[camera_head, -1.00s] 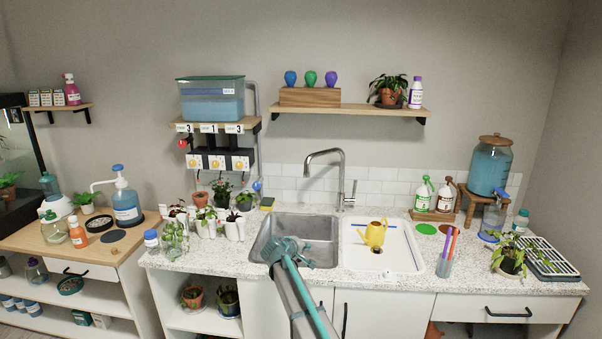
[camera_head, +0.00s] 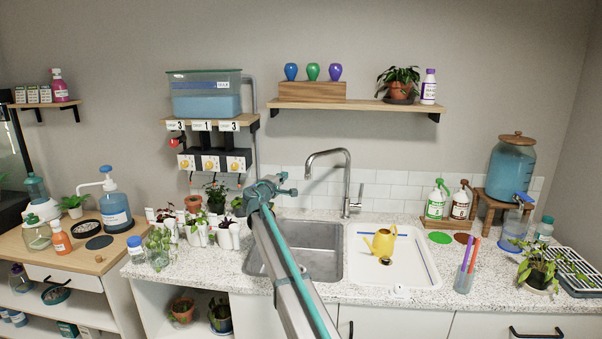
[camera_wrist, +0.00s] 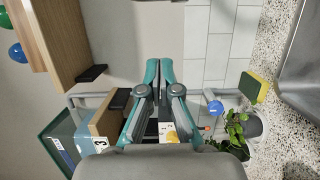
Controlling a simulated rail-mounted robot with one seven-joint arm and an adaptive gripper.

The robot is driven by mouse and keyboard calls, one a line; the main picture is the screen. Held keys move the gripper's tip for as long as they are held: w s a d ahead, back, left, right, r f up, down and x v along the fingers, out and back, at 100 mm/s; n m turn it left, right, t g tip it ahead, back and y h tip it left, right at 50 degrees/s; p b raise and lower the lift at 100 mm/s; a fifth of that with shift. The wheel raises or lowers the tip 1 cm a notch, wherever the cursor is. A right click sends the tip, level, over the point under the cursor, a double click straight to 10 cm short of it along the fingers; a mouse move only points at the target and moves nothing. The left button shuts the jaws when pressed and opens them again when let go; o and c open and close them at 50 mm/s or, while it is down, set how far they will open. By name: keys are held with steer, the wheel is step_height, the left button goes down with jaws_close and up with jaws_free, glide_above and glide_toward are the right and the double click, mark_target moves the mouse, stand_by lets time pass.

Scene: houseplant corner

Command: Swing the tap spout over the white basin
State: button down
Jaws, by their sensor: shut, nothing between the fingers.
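The chrome tap (camera_head: 346,182) stands behind the sinks. Its curved spout (camera_head: 312,162) points left, over the steel basin (camera_head: 315,240). The white basin (camera_head: 358,262) is right of the steel one, with a yellow watering can (camera_head: 380,243) in it. My gripper (camera_head: 284,183) is raised above the steel basin's left part, left of the spout and apart from it. In the wrist view my gripper (camera_wrist: 159,62) has its teal fingers together and empty. The tap is not clearly seen in the wrist view.
Small potted plants (camera_head: 205,225) crowd the counter left of the sink. The wooden wall shelf (camera_head: 350,105) hangs above the tap. A yellow-green sponge (camera_wrist: 253,88) shows in the wrist view. A cup of pens (camera_head: 464,280) stands right of the white basin.

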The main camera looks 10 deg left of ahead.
steer(key=p+x, duration=0.4)
steer(key=x, duration=0.6)
steer(key=s+d, duration=0.1)
steer(key=s+d+p, duration=0.1)
steer(key=d, duration=0.1)
steer(key=shift+d, duration=0.15)
steer(key=shift+s+f, duration=0.1)
steer(key=shift+s, duration=0.1)
